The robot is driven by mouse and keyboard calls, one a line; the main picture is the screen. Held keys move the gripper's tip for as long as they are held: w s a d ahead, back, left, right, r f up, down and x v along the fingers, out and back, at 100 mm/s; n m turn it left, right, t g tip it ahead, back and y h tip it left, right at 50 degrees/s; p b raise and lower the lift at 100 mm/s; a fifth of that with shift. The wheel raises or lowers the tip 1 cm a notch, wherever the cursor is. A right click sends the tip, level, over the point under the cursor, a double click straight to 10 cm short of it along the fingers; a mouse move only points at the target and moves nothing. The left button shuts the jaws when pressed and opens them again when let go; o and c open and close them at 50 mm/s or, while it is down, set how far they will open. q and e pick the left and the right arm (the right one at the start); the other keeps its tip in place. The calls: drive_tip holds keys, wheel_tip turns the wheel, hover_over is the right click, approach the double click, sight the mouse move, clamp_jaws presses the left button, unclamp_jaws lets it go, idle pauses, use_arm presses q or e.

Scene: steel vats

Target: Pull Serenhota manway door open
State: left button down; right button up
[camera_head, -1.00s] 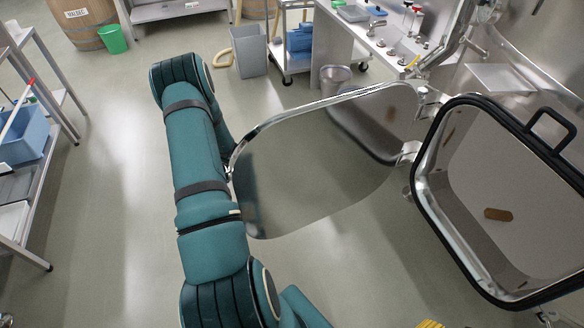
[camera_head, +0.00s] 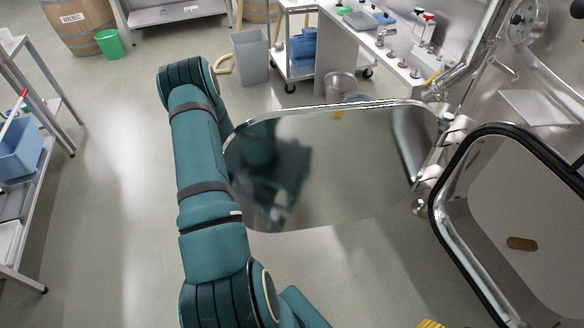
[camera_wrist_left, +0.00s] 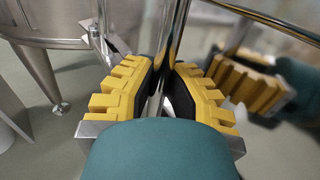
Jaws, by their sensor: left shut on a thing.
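The manway door (camera_head: 340,165) is a mirror-like steel panel with rounded corners, standing swung away from its opening (camera_head: 483,215). Hinges (camera_head: 432,175) join it at the right to the black-gasketed frame. My left arm comes up along the door's free edge at the left and hides its own gripper in the head view. In the left wrist view, the left gripper (camera_wrist_left: 165,85) has its yellow-backed fingers closed on a polished metal part of the door (camera_wrist_left: 177,45); I cannot tell whether edge or handle. A yellow sliver of my right gripper (camera_head: 430,324) shows at the bottom edge.
A steel sink counter (camera_head: 385,45) and a wheeled cart (camera_head: 298,50) stand behind the door. A grey bin (camera_head: 250,57), green bucket (camera_head: 109,43) and barrel (camera_head: 78,25) are farther back. A shelf rack (camera_head: 30,180) stands left. The floor between rack and arm is clear.

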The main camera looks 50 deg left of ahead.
use_arm(q)
drive_tip(key=shift+a, duration=0.55)
drive_tip(key=c, duration=0.9)
unclamp_jaws()
drive_tip(key=shift+c, duration=0.2)
drive_tip(key=v, duration=1.2)
